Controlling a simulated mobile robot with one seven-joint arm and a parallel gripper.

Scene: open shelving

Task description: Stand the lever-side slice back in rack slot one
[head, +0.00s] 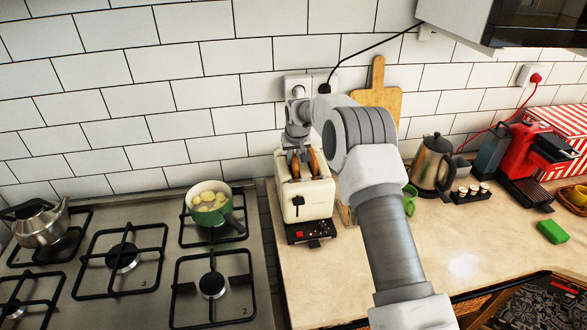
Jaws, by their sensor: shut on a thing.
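A cream toaster (306,198) stands on the counter just right of the stove, with a dark lever on its front. Two brown toast slices stick up from its top: a left slice (295,166) and a right slice (314,162). My gripper (300,158) points down over the toaster and is shut on a slice, apparently the left one; the small overlap makes this hard to tell. The slice still sits at the toaster's top opening. No toast rack shows clearly; my arm hides part of the counter right of the toaster.
A green pot (208,222) with food sits on the stove (150,295) to the left. A cutting board (378,98) leans on the wall behind my arm. The front counter (320,285) is clear.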

